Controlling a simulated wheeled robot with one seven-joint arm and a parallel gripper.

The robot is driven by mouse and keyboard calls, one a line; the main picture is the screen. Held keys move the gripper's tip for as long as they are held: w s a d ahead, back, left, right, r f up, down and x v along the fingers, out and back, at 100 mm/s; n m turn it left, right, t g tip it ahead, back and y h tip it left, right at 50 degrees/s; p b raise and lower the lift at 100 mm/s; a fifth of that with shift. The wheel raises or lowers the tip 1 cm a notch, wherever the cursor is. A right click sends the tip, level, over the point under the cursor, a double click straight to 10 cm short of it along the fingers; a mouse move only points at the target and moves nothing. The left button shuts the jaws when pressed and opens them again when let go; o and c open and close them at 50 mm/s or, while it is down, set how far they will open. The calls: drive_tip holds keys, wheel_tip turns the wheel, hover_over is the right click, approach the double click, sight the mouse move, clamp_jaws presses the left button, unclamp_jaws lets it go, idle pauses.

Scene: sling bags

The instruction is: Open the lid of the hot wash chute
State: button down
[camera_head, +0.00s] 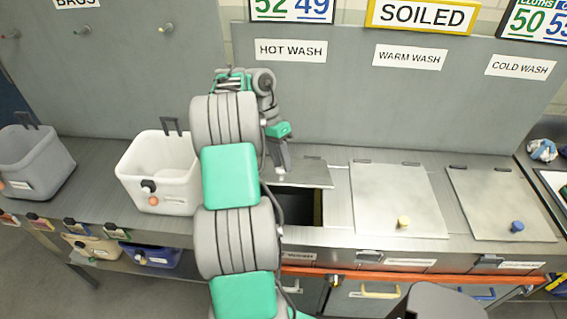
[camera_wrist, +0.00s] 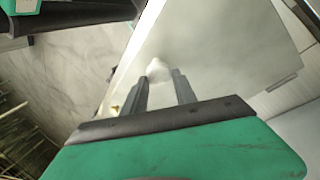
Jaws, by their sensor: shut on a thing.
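The hot wash chute is under the HOT WASH sign (camera_head: 290,50). Its grey metal lid (camera_head: 312,172) is raised at the front, and a dark opening (camera_head: 297,208) shows below it. My gripper (camera_head: 282,168) is at the lid, partly hidden behind my arm. In the wrist view the gripper (camera_wrist: 160,78) is shut on a pale knob (camera_wrist: 158,70), which stands on the lid's flat face (camera_wrist: 220,45). The lid's left part is hidden by my arm in the head view.
The warm wash lid (camera_head: 392,190) with a cream knob and the cold wash lid (camera_head: 500,200) with a blue knob lie shut to the right. A white bin (camera_head: 155,175) and a grey bin (camera_head: 38,160) stand left. A tall grey panel (camera_head: 370,95) rises behind.

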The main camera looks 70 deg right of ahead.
drive_tip(key=c, duration=1)
unclamp_jaws()
